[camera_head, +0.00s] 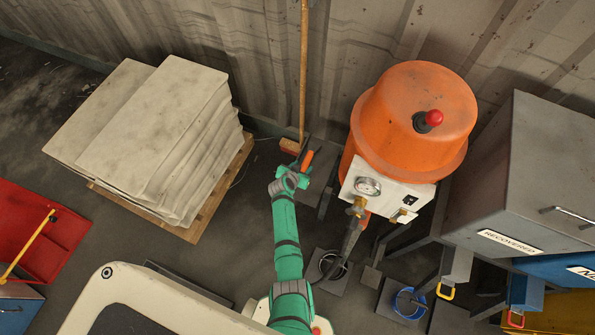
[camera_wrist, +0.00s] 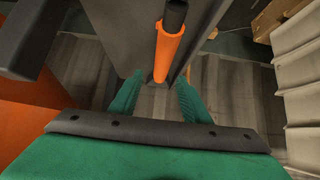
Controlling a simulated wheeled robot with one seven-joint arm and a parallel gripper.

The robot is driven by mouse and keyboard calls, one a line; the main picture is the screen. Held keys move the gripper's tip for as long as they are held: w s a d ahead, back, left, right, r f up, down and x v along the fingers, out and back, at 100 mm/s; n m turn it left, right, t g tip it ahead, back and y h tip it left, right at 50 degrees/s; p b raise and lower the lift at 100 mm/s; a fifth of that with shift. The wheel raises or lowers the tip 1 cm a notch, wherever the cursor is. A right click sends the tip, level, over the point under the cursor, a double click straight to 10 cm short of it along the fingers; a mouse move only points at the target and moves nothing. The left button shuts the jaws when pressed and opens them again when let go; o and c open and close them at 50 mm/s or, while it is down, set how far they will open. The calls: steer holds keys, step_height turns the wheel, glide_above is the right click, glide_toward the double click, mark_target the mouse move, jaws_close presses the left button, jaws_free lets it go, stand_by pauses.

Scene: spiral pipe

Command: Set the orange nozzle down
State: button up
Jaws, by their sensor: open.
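The orange nozzle (camera_head: 307,160) is a short orange tube just beyond my gripper (camera_head: 297,174) in the head view. In the wrist view the orange nozzle (camera_wrist: 168,50) has a dark upper end and stands against a grey surface (camera_wrist: 128,35). My gripper (camera_wrist: 159,92) is open, with its green fingers spread to either side of the nozzle's lower end. The nozzle appears beyond the fingertips, and I see no finger touching it. What supports the nozzle is not clear.
An orange machine (camera_head: 420,110) with a gauge panel stands to the right. A pallet (camera_head: 180,228) of stacked sacks (camera_head: 150,140) is to the left. A broom (camera_head: 303,70) leans on the wall behind. A blue bucket (camera_head: 405,305) and grey cabinet (camera_head: 540,175) are at right.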

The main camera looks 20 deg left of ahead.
steer(key=v, duration=0.4)
steer(key=shift+s+a+r, duration=0.1)
steer(key=shift+s+r, duration=0.1)
steer(key=shift+s, duration=0.05)
steer(key=shift+s+d+r, duration=0.25)
steer(key=shift+s+r, duration=0.25)
steer(key=s+d+r+t+y, duration=0.1)
steer(key=s+d+r, duration=0.15)
steer(key=s, duration=0.45)
steer(key=s+d+r+y, duration=0.1)
steer(key=s+d, duration=0.2)
steer(key=s, duration=0.4)
steer(key=s+d+r+t, duration=0.1)
steer(key=s+d+r, duration=0.1)
steer(key=s, duration=0.5)
steer(key=s+d+r+t, duration=0.1)
steer(key=s+d+r, duration=0.3)
steer(key=r, duration=0.5)
steer(key=s+d+r+t+h, duration=0.1)
steer(key=s+d+r, duration=0.3)
steer(key=r, duration=0.5)
steer(key=s+d+r+t, duration=0.2)
steer(key=s+d+r, duration=0.2)
steer(key=s+r, duration=0.3)
step_height(320, 180, up, 3)
steer(key=shift+s+r+h, duration=0.1)
steer(key=shift+s+h, duration=0.2)
steer(key=shift+s, duration=0.05)
